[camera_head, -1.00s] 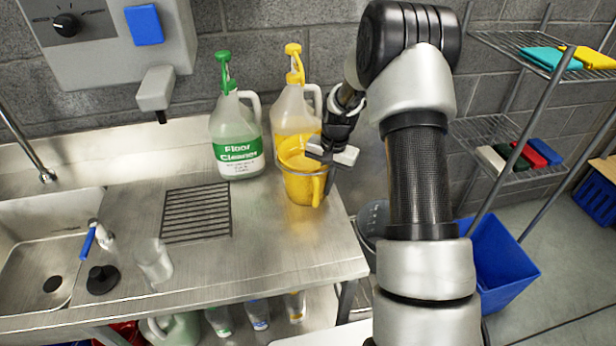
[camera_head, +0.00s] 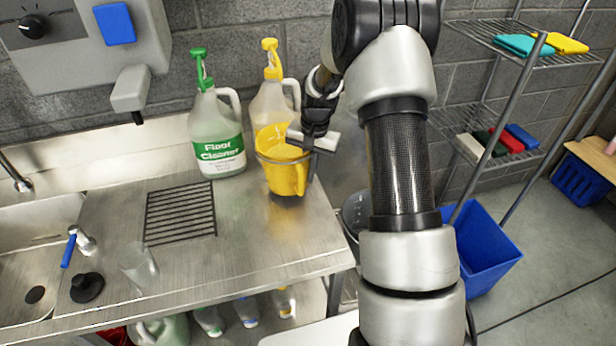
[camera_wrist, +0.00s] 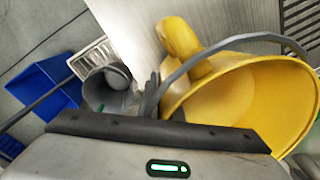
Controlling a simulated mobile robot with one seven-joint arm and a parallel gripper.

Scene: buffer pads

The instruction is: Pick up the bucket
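The yellow bucket (camera_head: 285,178) has a spout-like flared rim, a yellow side grip and a thin grey bail. It hangs nearly upright just above the counter's right part, with a dark shadow under it. In the wrist view the bucket (camera_wrist: 240,95) fills the right side, its mouth facing the camera and its bail (camera_wrist: 240,39) arching over it. My gripper (camera_head: 311,160) is at its right rim. Its dark fingers (camera_wrist: 150,95) look closed together at the end of the bail; the contact itself is partly hidden.
A floor cleaner jug (camera_head: 217,140) and a yellow-capped jug (camera_head: 271,105) stand close behind. A drain grate (camera_head: 180,213), a clear glass (camera_head: 139,266) and a sink (camera_head: 30,245) lie left. A grey container (camera_head: 353,215) and a blue bin (camera_head: 482,250) stand right of the counter.

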